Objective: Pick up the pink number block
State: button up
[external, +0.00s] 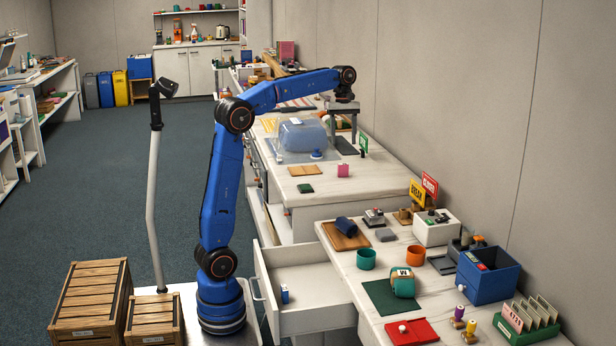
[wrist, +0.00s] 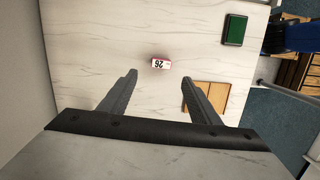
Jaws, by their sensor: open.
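The pink number block (external: 343,170) stands on the white marbled counter in the external view, near the counter's front end. In the wrist view the block (wrist: 161,64) shows a white face with "26" and a pink-red edge. My gripper (external: 343,140) is above and beyond it, pointing down. In the wrist view my gripper (wrist: 159,77) is open and empty, with the block lying just past the fingertips in the picture, roughly centred between them. The block looks free of both fingers.
A dark green pad (external: 305,188) and a thin wooden board (external: 305,170) lie left of the block. A clear blue-tinted container (external: 302,135) stands farther back. The wall runs along the right. The counter around the block is bare.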

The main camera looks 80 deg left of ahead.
aim_at(343, 165)
jog(key=f, duration=0.4)
jog(key=d+f, duration=0.1)
jog(key=f, duration=0.6)
jog(key=shift+s+d+f, duration=0.2)
jog(key=shift+d+f, duration=0.1)
jog(key=shift+d, duration=0.1)
jog(key=c, duration=1.1)
jog(key=shift+r, duration=0.15)
